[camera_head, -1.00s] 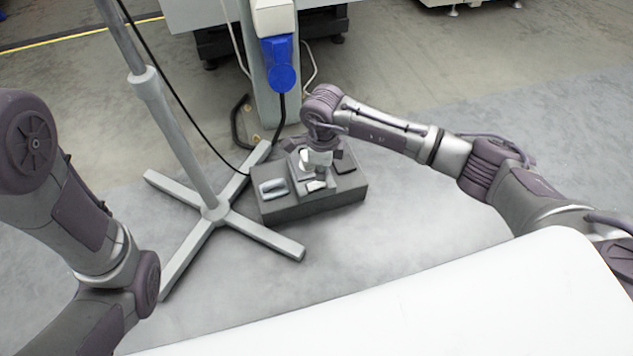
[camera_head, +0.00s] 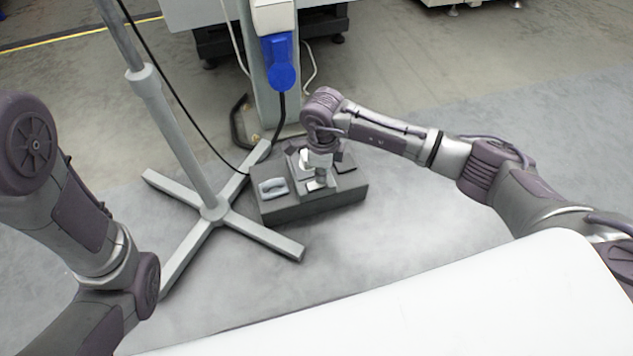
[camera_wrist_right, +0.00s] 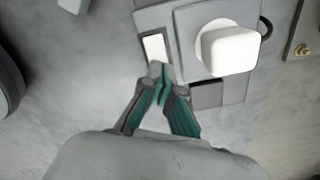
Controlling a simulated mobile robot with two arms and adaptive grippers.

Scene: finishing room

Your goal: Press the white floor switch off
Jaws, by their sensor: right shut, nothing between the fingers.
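A dark grey switch box (camera_head: 335,203) stands on the floor beside a pole stand. In the right wrist view, the box (camera_wrist_right: 182,22) carries a small white rectangular switch (camera_wrist_right: 154,47) and, right of it, a large white block-like knob (camera_wrist_right: 230,48). My right gripper (camera_wrist_right: 160,72) is shut and empty, with its fingertips at the near edge of the small white switch. Whether they touch it I cannot tell. In the head view my right gripper (camera_head: 318,184) points down over the box and hides part of its top. My left gripper is out of view.
The stand's crossed feet (camera_head: 265,238) lie just left of the box. A black cable (camera_head: 185,115) hangs past the pole. A grey post with a blue plug (camera_head: 279,65) rises behind the box. Floor right of the box is clear; a white surface (camera_head: 430,310) fills the foreground.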

